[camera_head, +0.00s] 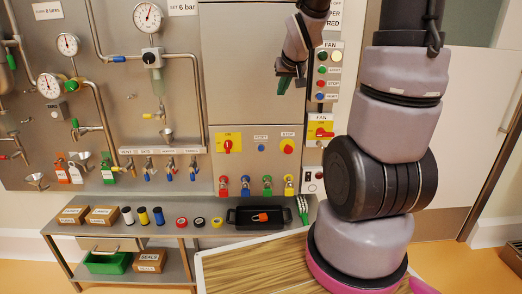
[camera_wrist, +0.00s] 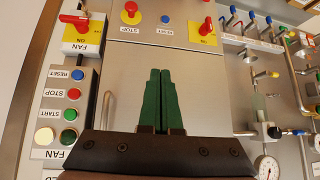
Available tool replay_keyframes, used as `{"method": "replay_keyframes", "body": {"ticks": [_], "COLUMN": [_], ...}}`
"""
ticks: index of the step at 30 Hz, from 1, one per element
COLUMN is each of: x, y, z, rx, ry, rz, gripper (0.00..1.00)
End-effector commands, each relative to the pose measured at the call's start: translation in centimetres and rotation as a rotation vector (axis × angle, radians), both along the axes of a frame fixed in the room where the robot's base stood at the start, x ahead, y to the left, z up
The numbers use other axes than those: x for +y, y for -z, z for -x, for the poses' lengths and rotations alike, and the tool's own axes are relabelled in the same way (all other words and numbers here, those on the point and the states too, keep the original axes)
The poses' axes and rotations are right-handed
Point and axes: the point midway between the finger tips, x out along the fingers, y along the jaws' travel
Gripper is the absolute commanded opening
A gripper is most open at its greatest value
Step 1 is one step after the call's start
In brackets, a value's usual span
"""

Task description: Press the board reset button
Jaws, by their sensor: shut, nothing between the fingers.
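A blue button labelled RESET (camera_head: 261,147) sits on the cabinet's lower panel, between a red switch on a yellow plate (camera_head: 227,145) and a red STOP button on yellow (camera_head: 287,146). The blue reset button also shows at the top of the wrist view (camera_wrist: 165,19), upside down. My gripper (camera_head: 283,86) is in front of the grey cabinet door, above the panel and apart from the button. In the wrist view its green fingers (camera_wrist: 160,72) are together with nothing between them, pointing towards the panel.
A fan box with its own blue reset button (camera_head: 320,96) stands to the right; it shows at left in the wrist view (camera_wrist: 77,74). Coloured padlocks (camera_head: 245,186) hang below the panel.

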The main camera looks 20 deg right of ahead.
Motion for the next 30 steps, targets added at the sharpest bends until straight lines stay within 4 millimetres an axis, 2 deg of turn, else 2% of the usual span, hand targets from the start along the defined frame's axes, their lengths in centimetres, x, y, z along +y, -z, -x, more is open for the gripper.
{"method": "replay_keyframes", "body": {"ticks": [1,6,15,24,30], "x": [-0.4,-1.1,-1.2,0.4,1.8], "y": [1.6,6.2,15.1,24.1,28.4], "z": [-1.2,-4.8,-9.1,-10.4,-10.0], "rx": [0.002,-0.032,-0.101,-0.198,-0.267], "ry": [-0.015,-0.076,-0.194,-0.300,-0.343], "rz": [0.010,0.036,0.021,-0.064,-0.132], "gripper": [0.00,0.00,0.00,0.00,0.00]}}
